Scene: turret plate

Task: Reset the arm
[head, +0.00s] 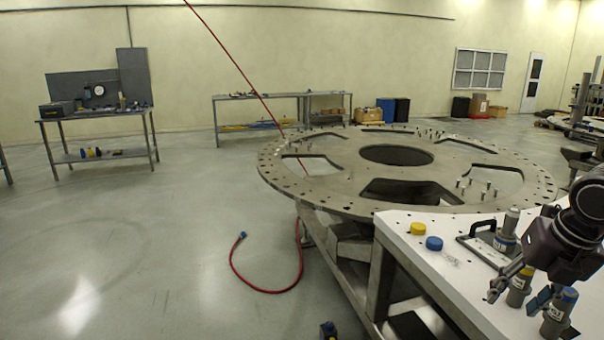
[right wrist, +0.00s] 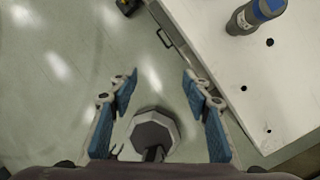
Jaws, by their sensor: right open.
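My right gripper (head: 514,298) is at the lower right in the head view, over or beside the front edge of the white tabletop (head: 470,300); the exact height is hard to tell. In the right wrist view the gripper (right wrist: 160,80) is open, with its blue-padded fingers spread apart and nothing between them. Grey floor shows below the gap. A bottle with a blue band (right wrist: 255,12) stands on the white top, right of the fingers and apart from them. My left gripper is not in view.
A large round metal turret plate (head: 320,183) rests on a stand behind the white top. A yellow cap (head: 417,229), a blue cap (head: 434,243) and several bottles crowd the top near my right gripper. A red hose (head: 268,291) lies on otherwise open floor at left.

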